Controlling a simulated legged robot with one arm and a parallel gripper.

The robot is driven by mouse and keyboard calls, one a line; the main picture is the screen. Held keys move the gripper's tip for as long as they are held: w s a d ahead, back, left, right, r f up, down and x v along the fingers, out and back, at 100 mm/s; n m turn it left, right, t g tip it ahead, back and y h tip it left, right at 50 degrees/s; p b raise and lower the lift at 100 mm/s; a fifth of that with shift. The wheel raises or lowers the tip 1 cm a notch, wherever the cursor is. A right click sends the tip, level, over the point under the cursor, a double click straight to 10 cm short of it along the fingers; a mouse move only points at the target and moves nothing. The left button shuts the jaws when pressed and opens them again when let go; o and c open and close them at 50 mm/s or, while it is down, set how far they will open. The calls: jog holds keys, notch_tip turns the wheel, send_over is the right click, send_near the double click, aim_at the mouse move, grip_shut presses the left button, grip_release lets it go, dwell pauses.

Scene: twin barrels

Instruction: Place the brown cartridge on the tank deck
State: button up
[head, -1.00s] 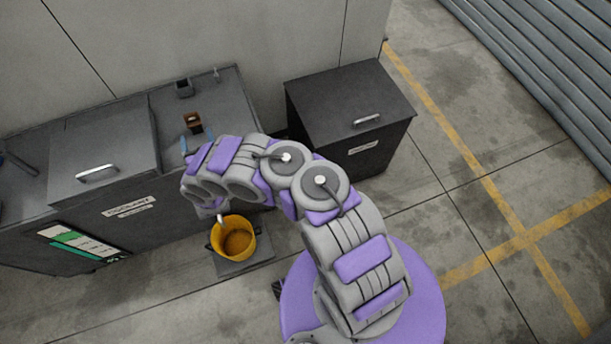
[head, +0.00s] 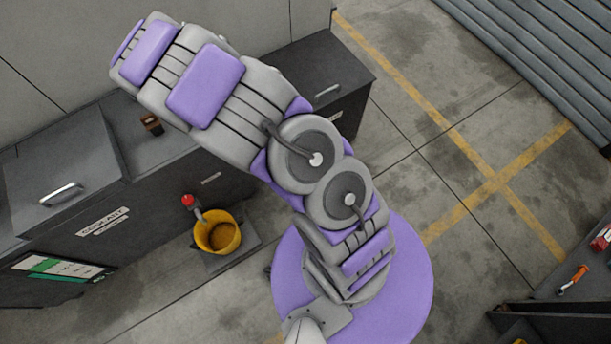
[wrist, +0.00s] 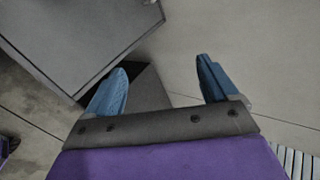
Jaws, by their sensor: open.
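The brown cartridge (head: 151,123), a small block with a dark lower part, stands on a dark flat top that looks like the tank deck (head: 158,153), to the right of a raised lidded box. My gripper (wrist: 160,92) is open in the wrist view, its two blue fingers apart with nothing between them. In the head view my raised arm hides the gripper. The cartridge does not show in the wrist view, so the gripper is away from it.
A yellow bucket (head: 217,237) stands on the floor before the tank, near a red knob (head: 188,200). A dark cabinet (head: 327,75) is behind my arm. A dark bench with an orange-handled tool (head: 574,279) is at lower right. Floor at right is clear.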

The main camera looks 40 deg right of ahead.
jog(key=s+d+r+n+g, duration=0.3)
jog(key=s+r+n, duration=0.25)
jog(key=s, duration=0.55)
jog(key=s+d+r+n+g, duration=0.35)
jog(key=s+r, duration=0.25)
jog(key=s, duration=0.5)
jog(key=s+r+n+g, duration=0.1)
jog(key=s+n, duration=0.3)
jog(key=s, duration=0.6)
jog(key=s+r+n+g, duration=0.2)
jog(key=s+n+g, duration=0.1)
jog(key=s, duration=0.8)
jog(key=s+d+r+n+g+y, duration=0.1)
jog(key=s+n, duration=0.3)
jog(key=s, duration=0.7)
jog(key=shift+r+n+g, duration=0.35)
jog(key=shift+n+g, duration=0.05)
jog(key=shift+g, duration=0.05)
jog(key=shift+w, duration=0.1)
jog(key=shift+c, duration=0.4)
